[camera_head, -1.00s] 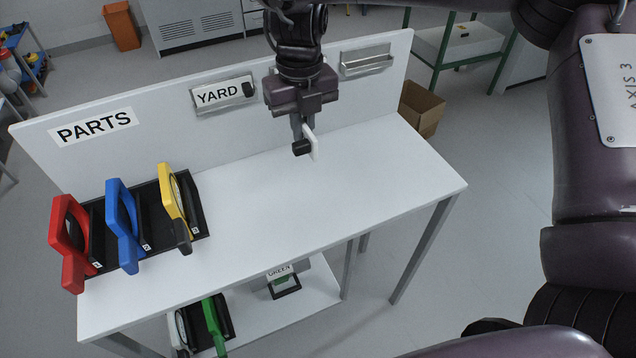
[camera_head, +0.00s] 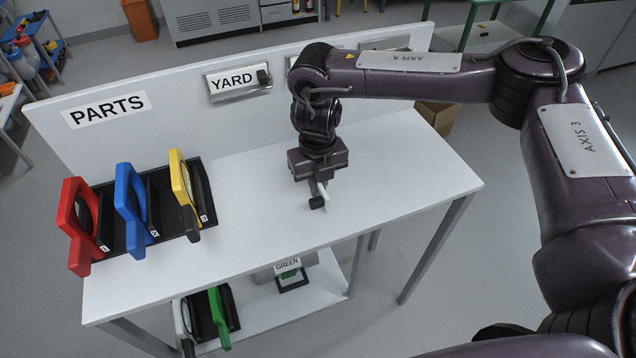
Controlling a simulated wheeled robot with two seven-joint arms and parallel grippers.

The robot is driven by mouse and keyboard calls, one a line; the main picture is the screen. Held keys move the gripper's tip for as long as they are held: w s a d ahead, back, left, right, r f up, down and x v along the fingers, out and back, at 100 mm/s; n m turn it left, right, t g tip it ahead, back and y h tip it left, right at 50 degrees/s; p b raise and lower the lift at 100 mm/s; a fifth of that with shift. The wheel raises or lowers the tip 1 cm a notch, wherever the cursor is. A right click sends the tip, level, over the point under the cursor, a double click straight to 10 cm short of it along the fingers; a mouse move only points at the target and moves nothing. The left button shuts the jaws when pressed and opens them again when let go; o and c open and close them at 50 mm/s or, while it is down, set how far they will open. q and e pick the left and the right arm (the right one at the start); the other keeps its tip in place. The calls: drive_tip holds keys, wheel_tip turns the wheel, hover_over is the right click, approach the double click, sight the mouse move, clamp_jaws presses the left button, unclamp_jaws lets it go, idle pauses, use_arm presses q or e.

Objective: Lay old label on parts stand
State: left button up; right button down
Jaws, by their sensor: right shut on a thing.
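The parts stand is a white table (camera_head: 260,230) with a back panel that bears a PARTS sign (camera_head: 106,109). My right gripper (camera_head: 319,194) points down just above or at the table's top, right of its middle. It is shut on a small white label with a dark knob (camera_head: 317,202). I cannot tell whether the label touches the top. A YARD label (camera_head: 232,81) with a dark knob sits in a holder (camera_head: 238,93) on the back panel. My left gripper is not in view.
Red (camera_head: 79,222), blue (camera_head: 130,210) and yellow (camera_head: 182,190) framed parts stand in a black rack on the table's left. A lower shelf holds a green part (camera_head: 218,318) and a GREEN label (camera_head: 288,266). The tabletop around my right gripper is clear.

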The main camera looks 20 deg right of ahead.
drive_tip(key=shift+f, duration=0.25)
drive_tip(key=c, duration=1.6)
unclamp_jaws()
drive_tip(key=shift+o, duration=0.2)
drive_tip(key=shift+r, duration=0.15)
wheel_tip(320, 180, up, 12)
